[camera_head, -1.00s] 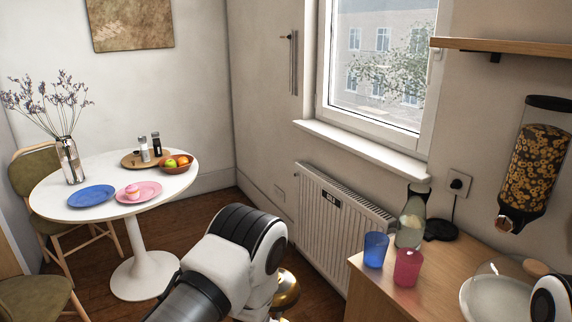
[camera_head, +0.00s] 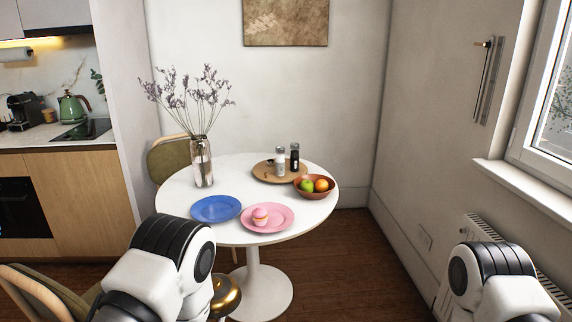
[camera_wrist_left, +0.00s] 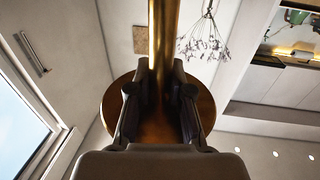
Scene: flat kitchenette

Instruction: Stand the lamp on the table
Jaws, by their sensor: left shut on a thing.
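The brass lamp shows in the head view as a shiny rounded part (camera_head: 226,297) beside my left arm, low in front of the round white table (camera_head: 236,181). In the left wrist view its golden stem (camera_wrist_left: 158,35) runs down between the fingers of my left gripper (camera_wrist_left: 160,88), which is shut on it. A round brown-gold part of the lamp shows behind the fingers. My arm hides most of the lamp in the head view. My right arm shows at the lower right, but its gripper is out of view.
The table holds a vase with dried flowers (camera_head: 202,165), a blue plate (camera_head: 213,208), a pink plate (camera_head: 282,219) with a cupcake (camera_head: 260,215), a wooden tray (camera_head: 263,174) with shakers, and a fruit bowl (camera_head: 316,193). Bare tabletop shows between vase and tray. Green chairs stand at left.

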